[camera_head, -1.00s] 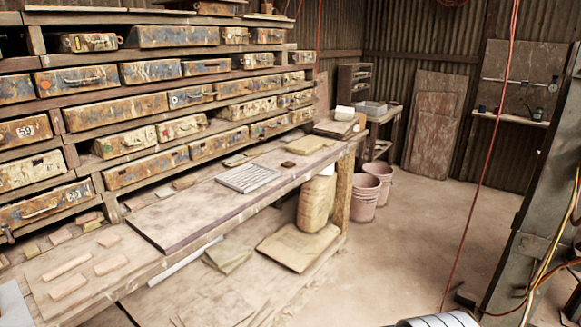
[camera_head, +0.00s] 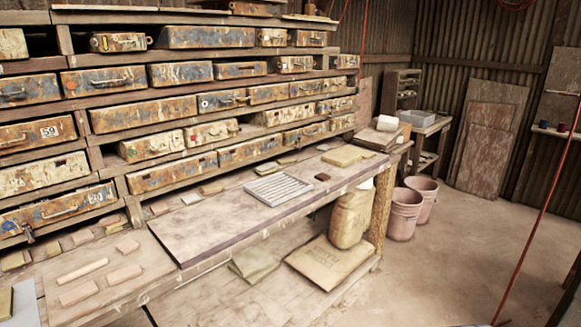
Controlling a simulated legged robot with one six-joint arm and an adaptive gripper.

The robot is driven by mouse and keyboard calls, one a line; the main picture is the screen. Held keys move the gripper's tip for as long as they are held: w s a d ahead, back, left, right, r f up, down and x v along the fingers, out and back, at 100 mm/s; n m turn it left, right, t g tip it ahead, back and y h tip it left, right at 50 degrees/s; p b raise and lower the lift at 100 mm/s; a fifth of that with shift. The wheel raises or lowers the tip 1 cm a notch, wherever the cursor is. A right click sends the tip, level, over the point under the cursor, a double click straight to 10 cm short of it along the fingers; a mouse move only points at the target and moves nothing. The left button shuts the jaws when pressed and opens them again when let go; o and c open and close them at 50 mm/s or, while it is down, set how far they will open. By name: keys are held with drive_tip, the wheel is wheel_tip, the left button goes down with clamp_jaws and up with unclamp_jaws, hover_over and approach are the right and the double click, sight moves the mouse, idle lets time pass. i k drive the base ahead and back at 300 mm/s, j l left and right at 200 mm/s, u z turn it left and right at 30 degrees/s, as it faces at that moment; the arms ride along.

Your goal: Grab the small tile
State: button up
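A small dark brown tile (camera_head: 322,177) lies flat on the long wooden bench, just right of a pale slatted rack (camera_head: 278,188). Several pinkish-tan tiles and bars, one of them a tile (camera_head: 127,246), lie loose at the bench's near left end. I cannot tell for sure which piece is meant by the small tile. My gripper is not in view, so its state and distance from the tiles are hidden.
The bench (camera_head: 225,243) runs along shelves of rusty metal drawers (camera_head: 145,113). A yellowish slab (camera_head: 345,156) lies behind the dark tile. Pink buckets (camera_head: 404,213) stand past the bench end. A red cable (camera_head: 540,210) hangs at right. The floor (camera_head: 440,265) right of the bench is open.

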sight(322, 177)
drive_tip(key=i+l+u, duration=0.1)
drive_tip(key=i+l, duration=0.15)
drive_tip(key=i+l+u, duration=0.15)
drive_tip(key=i+l, duration=0.2)
drive_tip(key=i+l+u, duration=0.1)
drive_tip(key=i+l, duration=0.2)
drive_tip(key=i+l+u, duration=0.1)
drive_tip(key=i+l, duration=0.2)
drive_tip(key=i+l+u, duration=0.15)
drive_tip(key=l, duration=0.3)
drive_tip(key=i+l+u, duration=0.1)
drive_tip(key=i+l, duration=0.25)
drive_tip(key=i+l+u, duration=0.1)
drive_tip(key=i+l, duration=0.15)
drive_tip(key=l, duration=0.25)
drive_tip(key=i+l+u, duration=0.15)
drive_tip(key=l, duration=0.3)
drive_tip(key=i+l+u, duration=0.1)
drive_tip(key=i+l, duration=0.3)
drive_tip(key=i, duration=0.15)
